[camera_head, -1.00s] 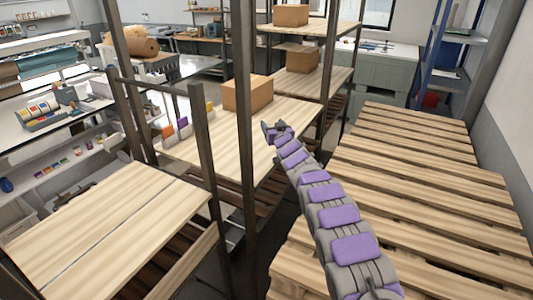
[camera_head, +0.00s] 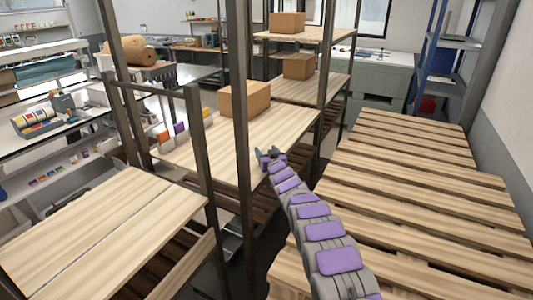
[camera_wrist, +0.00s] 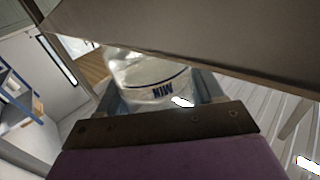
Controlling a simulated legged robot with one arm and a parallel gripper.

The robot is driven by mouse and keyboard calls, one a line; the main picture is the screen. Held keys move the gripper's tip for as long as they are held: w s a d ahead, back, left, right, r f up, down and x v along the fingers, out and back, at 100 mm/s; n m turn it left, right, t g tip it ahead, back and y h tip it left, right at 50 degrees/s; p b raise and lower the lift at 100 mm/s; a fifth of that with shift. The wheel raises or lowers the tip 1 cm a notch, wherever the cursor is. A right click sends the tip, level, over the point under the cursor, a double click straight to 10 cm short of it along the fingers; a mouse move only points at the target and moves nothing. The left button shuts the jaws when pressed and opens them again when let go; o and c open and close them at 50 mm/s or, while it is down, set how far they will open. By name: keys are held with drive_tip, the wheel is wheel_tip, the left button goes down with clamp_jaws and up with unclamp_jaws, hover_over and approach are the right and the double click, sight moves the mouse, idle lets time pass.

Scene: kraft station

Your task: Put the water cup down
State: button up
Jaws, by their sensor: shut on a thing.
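The water cup (camera_wrist: 150,75) is clear, with a dark line and dark lettering. It sits between the two fingers of my gripper (camera_wrist: 160,92) in the wrist view, and the gripper is shut on it. In the head view my gripper (camera_head: 270,155) is at the end of my purple and grey arm, over or beside the right edge of a light wooden shelf (camera_head: 225,145). The cup cannot be made out there. How high the gripper is above the shelf is hard to tell.
A cardboard box (camera_head: 244,98) stands towards the back of that shelf, with small coloured items (camera_head: 178,127) at its left. A dark metal post (camera_head: 240,150) rises just left of my gripper. Slatted wooden pallets (camera_head: 420,190) lie to the right. The shelf's middle is clear.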

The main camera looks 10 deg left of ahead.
drive_tip(key=shift+a, duration=0.2)
drive_tip(key=o, duration=0.9)
drive_tip(key=shift+a+f, duration=0.1)
drive_tip(key=shift+a, duration=0.15)
drive_tip(key=shift+o, duration=0.9)
drive_tip(key=shift+d, duration=0.25)
drive_tip(key=shift+s, duration=0.1)
drive_tip(key=shift+s+d, duration=0.15)
drive_tip(key=shift+s, duration=0.5)
drive_tip(key=shift+v, duration=1.7)
drive_tip(key=v, duration=0.7)
drive_tip(key=shift+p, duration=0.3)
drive_tip(key=shift+d, duration=0.2)
